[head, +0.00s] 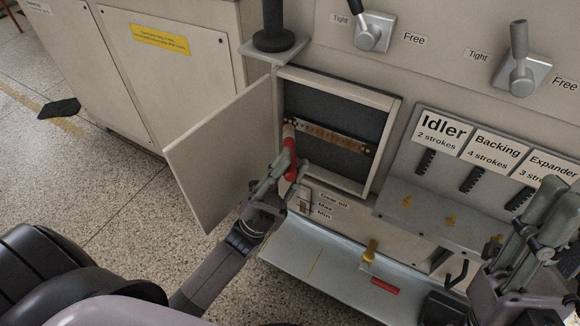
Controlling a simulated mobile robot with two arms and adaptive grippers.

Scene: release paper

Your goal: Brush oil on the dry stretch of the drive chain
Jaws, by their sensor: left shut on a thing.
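The drive chain (335,138) runs as a brown band across the dark inside of an open wall compartment. Its shade varies a little along its length, but I cannot tell which stretch is dry. My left gripper (286,160) is shut on a red-handled brush (292,171) at the compartment's left opening. The brush points up, with its pale head by the chain's left end. I cannot tell whether the bristles touch the chain. My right gripper (548,222) is at the right, in front of the label panel, away from the chain; its jaw opening is unclear.
The compartment door (222,150) stands open to the left. Below are a gear oil level label (333,202) and a metal tray (330,270). A ledge (440,222) with yellow knobs lies to the right, under the Idler label (443,131). Levers (374,30) stand above.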

